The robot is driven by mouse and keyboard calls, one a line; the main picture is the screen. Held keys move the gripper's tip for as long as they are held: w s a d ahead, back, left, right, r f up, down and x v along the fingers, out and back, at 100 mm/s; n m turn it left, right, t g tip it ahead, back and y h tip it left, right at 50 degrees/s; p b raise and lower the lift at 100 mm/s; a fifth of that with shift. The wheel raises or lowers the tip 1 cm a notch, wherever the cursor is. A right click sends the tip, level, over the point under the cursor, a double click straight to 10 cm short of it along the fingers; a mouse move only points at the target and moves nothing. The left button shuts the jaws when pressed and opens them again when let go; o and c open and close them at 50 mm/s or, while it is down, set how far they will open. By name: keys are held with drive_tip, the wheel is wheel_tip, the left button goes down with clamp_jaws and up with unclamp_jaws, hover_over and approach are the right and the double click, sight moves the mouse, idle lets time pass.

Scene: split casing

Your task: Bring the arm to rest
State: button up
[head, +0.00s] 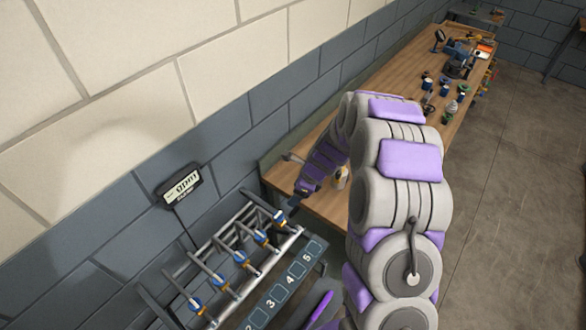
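My arm, grey with purple pads, rises from the bottom right, bends over at the top and reaches down to the left. My gripper (293,204) is a small dark shape at its end, beside the right end of the metal pipe rack and near the workbench's near corner. It is too small and dark to tell whether its fingers are open or shut, or whether it touches the rack.
The rack (287,246) carries several blue-and-yellow valves above a numbered panel (295,271). A gpm display (181,187) hangs on the block wall. A long wooden workbench (395,85) holds a small pale object (341,178) and several tools farther back. Floor (510,200) at right is clear.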

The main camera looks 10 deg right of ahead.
drive_tip(key=s+a+r+n+g+b, duration=0.1)
drive_tip(key=s+r+n+b, duration=0.4)
drive_tip(key=s, duration=0.4)
drive_tip(key=s+r+n+g+b, duration=0.1)
drive_tip(key=s+r+n+b, duration=0.25)
drive_tip(key=s+n, duration=0.5)
drive_tip(key=s+d+f+n+h+b, duration=0.1)
drive_tip(key=s+d+n+h+b, duration=0.1)
drive_tip(key=s, duration=0.9)
drive_tip(key=s+d+f+n+g+h+b, duration=0.1)
drive_tip(key=s+d+n+b, duration=0.3)
drive_tip(key=s, duration=0.7)
drive_tip(key=n+h+b, duration=0.1)
drive_tip(key=n+b, duration=0.1)
drive_tip(key=n, duration=0.1)
drive_tip(key=shift+d+g+b, duration=0.25)
drive_tip(key=shift+g+b, duration=0.05)
drive_tip(key=shift+c, duration=0.5)
